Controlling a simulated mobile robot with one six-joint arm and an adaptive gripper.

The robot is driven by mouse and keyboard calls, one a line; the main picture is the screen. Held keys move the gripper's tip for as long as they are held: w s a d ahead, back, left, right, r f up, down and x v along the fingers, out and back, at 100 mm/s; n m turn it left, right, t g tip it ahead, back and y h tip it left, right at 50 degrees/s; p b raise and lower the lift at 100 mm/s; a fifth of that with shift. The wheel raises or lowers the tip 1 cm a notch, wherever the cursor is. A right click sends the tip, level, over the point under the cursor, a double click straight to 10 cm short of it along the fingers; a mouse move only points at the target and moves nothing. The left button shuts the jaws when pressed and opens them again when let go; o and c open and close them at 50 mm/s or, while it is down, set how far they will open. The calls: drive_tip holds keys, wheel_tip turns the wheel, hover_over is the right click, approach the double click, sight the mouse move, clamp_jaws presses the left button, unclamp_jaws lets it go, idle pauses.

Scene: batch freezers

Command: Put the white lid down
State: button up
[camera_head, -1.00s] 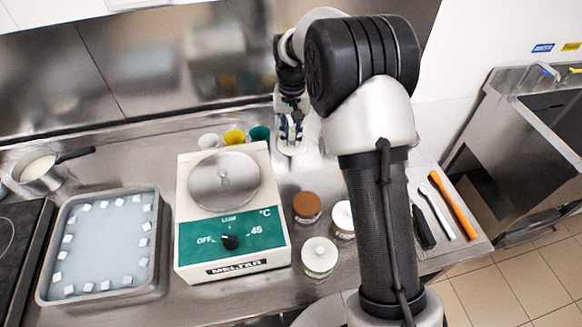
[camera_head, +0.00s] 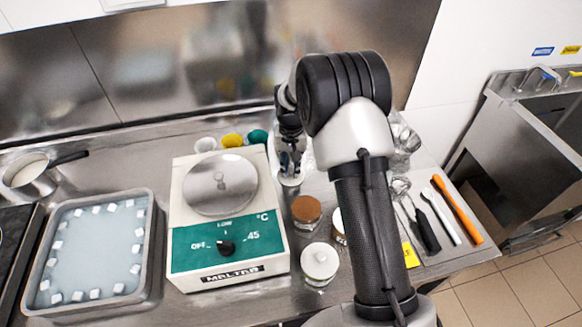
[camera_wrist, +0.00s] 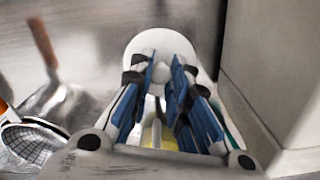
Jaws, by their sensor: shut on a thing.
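My gripper (camera_head: 290,164) is shut on the knob of a round white lid. The lid (camera_head: 291,181) hangs flat under the fingertips, just right of the white and green machine and behind the brown-lidded jar. In the wrist view the white disc (camera_wrist: 150,36) shows beyond the blue-padded fingers (camera_wrist: 161,72), with the knob between their tips. I cannot tell whether the lid touches the steel counter (camera_head: 250,298).
The MELTAR machine (camera_head: 228,250) stands close at left. A brown-lidded jar (camera_head: 306,209), a white-lidded jar (camera_head: 320,261) and a partly hidden jar (camera_head: 338,225) stand in front. Coloured cups (camera_head: 232,140) are behind. Utensils (camera_head: 445,215) lie at right.

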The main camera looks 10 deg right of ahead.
drive_tip(key=shift+f, duration=0.2)
drive_tip(key=o, duration=0.7)
drive_tip(key=shift+o, duration=0.2)
drive_tip(key=shift+r, duration=0.15)
